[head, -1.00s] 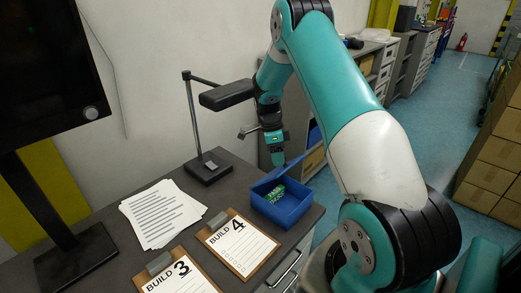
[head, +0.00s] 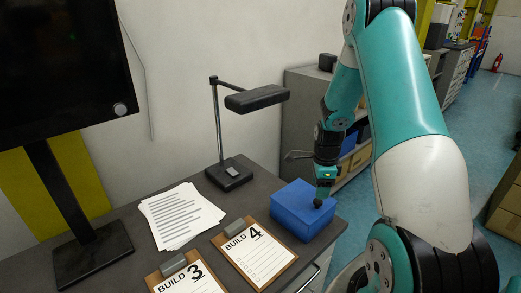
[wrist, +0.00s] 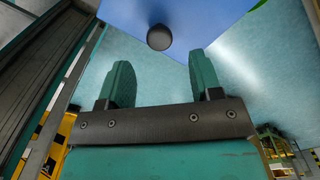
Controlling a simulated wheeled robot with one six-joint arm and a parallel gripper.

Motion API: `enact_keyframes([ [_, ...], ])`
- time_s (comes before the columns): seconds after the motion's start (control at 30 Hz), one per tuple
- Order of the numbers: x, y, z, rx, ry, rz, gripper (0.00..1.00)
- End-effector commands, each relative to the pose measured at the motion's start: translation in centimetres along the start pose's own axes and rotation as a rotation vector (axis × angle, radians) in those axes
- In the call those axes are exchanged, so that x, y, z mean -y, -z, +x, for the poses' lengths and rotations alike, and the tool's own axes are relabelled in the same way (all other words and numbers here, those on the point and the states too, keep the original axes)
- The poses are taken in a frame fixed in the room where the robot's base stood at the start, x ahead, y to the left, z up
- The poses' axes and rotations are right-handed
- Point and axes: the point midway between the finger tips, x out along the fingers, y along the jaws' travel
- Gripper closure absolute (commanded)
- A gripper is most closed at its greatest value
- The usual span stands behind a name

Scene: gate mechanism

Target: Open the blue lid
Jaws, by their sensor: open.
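The blue box (head: 290,222) stands at the right end of the grey desk. In the head view its blue lid (head: 296,196) appears down over it, hiding the inside. A dark round knob (head: 318,204) sits on the lid near its right side. My gripper (head: 322,194) is right above the knob. In the wrist view my gripper (wrist: 160,78) is open and empty, its two teal fingers apart. The knob (wrist: 159,37) lies just beyond the fingertips, roughly between them, on the blue lid (wrist: 200,18). It is not gripped.
A lamp-like stand (head: 229,175) rises behind the box. Paper sheets (head: 182,215) and two clipboards (head: 255,253) lie to the left, with a monitor (head: 65,75) at the far left. Open floor (head: 460,150) lies to the right.

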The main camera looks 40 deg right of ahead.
Motion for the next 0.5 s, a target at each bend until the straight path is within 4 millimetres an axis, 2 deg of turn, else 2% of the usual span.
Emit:
enact_keyframes([
  [0.5, 0.1, 0.0, -11.1, -0.001, 0.005, 0.000, 0.41],
])
